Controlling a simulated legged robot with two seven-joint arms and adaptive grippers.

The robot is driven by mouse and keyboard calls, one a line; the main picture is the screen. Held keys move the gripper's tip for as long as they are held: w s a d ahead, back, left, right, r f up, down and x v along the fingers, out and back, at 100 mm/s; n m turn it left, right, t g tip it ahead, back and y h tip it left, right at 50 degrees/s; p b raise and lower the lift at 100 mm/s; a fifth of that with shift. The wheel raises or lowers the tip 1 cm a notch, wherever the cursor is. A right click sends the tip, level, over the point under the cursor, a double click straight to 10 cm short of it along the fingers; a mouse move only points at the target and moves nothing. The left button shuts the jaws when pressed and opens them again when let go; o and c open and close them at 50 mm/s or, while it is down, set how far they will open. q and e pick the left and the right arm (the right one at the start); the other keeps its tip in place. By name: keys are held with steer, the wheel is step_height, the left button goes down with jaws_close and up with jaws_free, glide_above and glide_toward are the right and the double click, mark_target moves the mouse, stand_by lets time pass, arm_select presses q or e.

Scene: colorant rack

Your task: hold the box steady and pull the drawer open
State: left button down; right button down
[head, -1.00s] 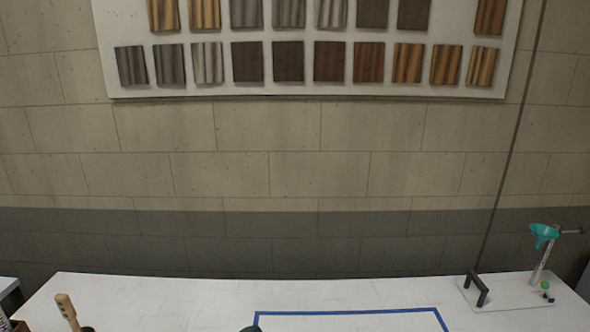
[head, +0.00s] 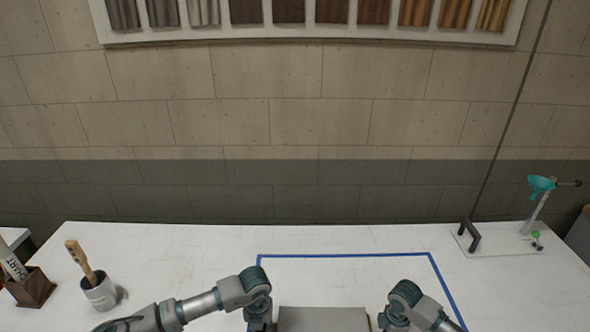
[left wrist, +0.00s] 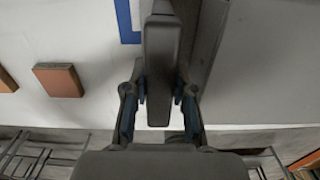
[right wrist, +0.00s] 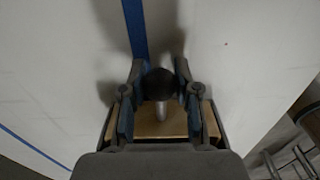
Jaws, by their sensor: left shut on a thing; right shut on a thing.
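The grey box (head: 323,319) stands at the front of the table, cut off by the bottom of the head view. My left gripper (head: 258,322) is at its left side. In the left wrist view the left fingers (left wrist: 160,95) are shut on a dark grey upright bar (left wrist: 162,55), beside the box's grey surface (left wrist: 208,45). My right gripper (head: 388,322) is at the box's right side. In the right wrist view its fingers (right wrist: 160,90) are shut around a black drawer knob (right wrist: 159,82) on a metal stem. The wooden drawer front (right wrist: 160,124) is below the knob. How far the drawer is out cannot be told.
Blue tape (head: 345,256) marks an area around the box on the white table (head: 200,245). A cup with a wooden-handled tool (head: 100,292) and a brown holder (head: 31,288) stand left.

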arm_select(q)
steer(key=shift+a, duration=0.1)
arm_select(e)
steer(key=shift+d, duration=0.25)
steer(key=shift+d, duration=1.05)
steer(key=shift+d, duration=0.9)
steer(key=shift+s+d+f, duration=0.1)
steer(key=shift+d, duration=1.05)
steer(key=shift+d, duration=0.85)
